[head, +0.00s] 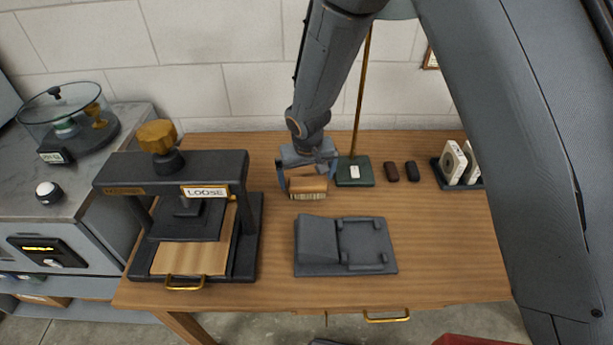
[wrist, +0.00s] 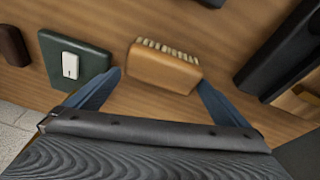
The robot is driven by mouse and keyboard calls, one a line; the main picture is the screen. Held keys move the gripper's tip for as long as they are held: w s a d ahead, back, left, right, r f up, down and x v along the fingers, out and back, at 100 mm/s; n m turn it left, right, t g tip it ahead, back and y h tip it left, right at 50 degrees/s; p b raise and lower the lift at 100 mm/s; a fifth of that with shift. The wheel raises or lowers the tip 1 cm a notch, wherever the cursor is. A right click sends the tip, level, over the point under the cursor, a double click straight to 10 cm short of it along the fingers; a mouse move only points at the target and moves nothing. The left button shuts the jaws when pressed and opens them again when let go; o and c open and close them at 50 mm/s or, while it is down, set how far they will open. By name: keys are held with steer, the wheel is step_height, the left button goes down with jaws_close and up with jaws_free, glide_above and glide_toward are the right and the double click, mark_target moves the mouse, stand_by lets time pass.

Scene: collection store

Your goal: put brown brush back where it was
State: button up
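The brown brush (head: 308,185) has a tan-brown wooden block and pale bristles facing the front of the wooden table. My gripper (head: 308,177) is above and behind it, with one blue-grey finger on each side. In the wrist view the brush (wrist: 164,68) lies between the fingertips of my gripper (wrist: 160,80). A narrow gap shows at the left finger; the right finger is very close to the brush or touching it. The fingers look open around it. I cannot tell whether the brush rests on the table.
A green lamp base (head: 355,171) with a white switch stands close right of the gripper. A grey hinged device (head: 345,246) lies in front, and a black press (head: 180,215) stands left. Bare table shows between these.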

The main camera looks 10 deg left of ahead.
mark_target(307, 185)
steer(key=b+v, duration=0.2)
steer(key=v, duration=1)
steer(key=shift+b, duration=0.35)
steer(key=s+d+r+m, duration=0.2)
steer(key=s+d, duration=0.1)
steer(key=d, duration=1.5)
steer(key=s+d+m+g, duration=0.1)
steer(key=s+d+m, duration=0.2)
steer(key=s+d, duration=0.8)
steer(key=d, duration=0.3)
steer(key=shift+s+g+h, duration=0.35)
steer(key=shift+g+h, duration=0.05)
steer(key=shift+d+r, duration=0.1)
